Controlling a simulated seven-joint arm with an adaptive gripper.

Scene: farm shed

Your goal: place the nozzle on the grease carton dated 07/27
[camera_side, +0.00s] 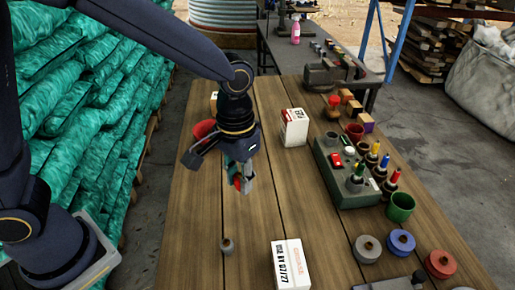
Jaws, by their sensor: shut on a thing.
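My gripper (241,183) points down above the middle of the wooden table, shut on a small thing. Red and grey show between its fingers, but the fingers hide most of it, so I cannot tell its shape. A white carton (291,265) at the near edge reads "USE BY 07/27" and has orange print on top. It is apart from my gripper, nearer the camera and to the right. Another white carton with red print (294,127) stands farther back; its date is too small to read. A small grey knobbed piece (227,246) stands on the table left of the 07/27 carton.
A red bowl (204,129) is behind my gripper. Grey, blue and red (440,264) round pieces lie near right. The table's middle is mostly clear.

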